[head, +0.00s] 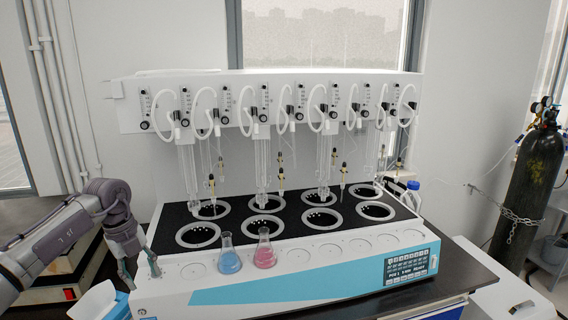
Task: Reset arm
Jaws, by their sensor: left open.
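My left gripper (138,270) hangs at the left front corner of the multi distiller (290,292), its fingers apart and pointing down. I see nothing between its fingers, and I cannot tell whether it touches the machine's side. My left arm comes in from the left edge. My right gripper is not in view. A conical flask with blue liquid (229,261) and one with pink liquid (264,254) stand upright side by side on the distiller's white front ledge, to the right of my left gripper.
Several round heating wells fill the distiller's black top, with glass tubes and hoses above. A control panel (406,268) is at its front right. A blue-capped bottle (412,190) stands behind it. A chained dark gas cylinder (533,185) stands far right. Boxed equipment (55,272) sits behind my left arm.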

